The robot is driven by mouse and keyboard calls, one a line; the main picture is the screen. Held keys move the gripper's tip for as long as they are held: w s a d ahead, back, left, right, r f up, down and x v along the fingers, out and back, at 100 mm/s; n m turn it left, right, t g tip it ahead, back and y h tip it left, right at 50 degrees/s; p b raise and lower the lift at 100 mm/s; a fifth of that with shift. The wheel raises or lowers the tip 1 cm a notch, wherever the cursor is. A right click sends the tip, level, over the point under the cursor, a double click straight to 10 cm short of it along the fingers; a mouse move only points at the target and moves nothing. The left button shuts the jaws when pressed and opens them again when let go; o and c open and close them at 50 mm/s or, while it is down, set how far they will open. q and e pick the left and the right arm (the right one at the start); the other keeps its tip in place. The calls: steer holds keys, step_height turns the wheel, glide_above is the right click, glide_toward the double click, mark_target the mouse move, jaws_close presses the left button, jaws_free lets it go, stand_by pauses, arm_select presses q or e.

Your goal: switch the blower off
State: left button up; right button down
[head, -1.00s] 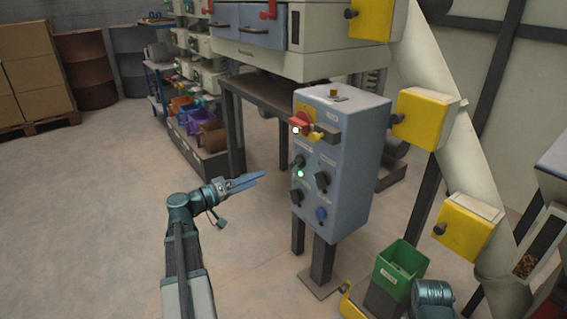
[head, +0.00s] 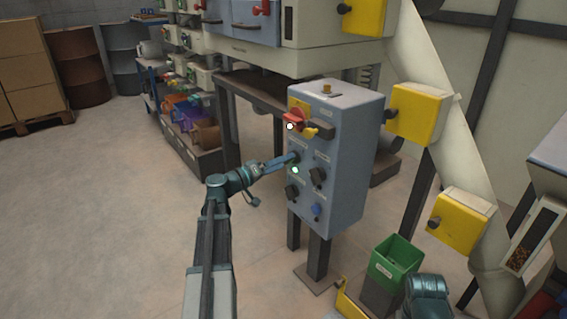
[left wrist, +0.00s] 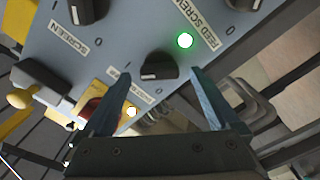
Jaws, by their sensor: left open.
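The blue-grey control box (head: 345,150) stands on legs right of centre in the head view. My left gripper (head: 294,157) reaches it from the left, at the upper left dark knob on its front. In the left wrist view that knob (left wrist: 160,66) lies between the tips of the open fingers (left wrist: 160,76), with gaps on both sides. I cannot tell how far the tips stand from the panel. The small label (left wrist: 130,86) by the knob is too unclear to read. A green lamp (left wrist: 185,40) is lit close to the knob. My right gripper is not in view.
Knobs labelled SCREEN (left wrist: 88,10) and FEED SCREW (left wrist: 245,4) are nearby. A red switch (head: 294,115) on a yellow plate and a blue button (head: 316,209) share the front. A green bin (head: 394,260) stands at lower right. The floor left is clear.

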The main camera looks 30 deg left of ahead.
arm_select(q)
steer(key=shift+w+d, duration=0.25)
steer(key=shift+w, duration=0.25)
steer(key=c, duration=1.4)
steer(key=shift+n, duration=7.8)
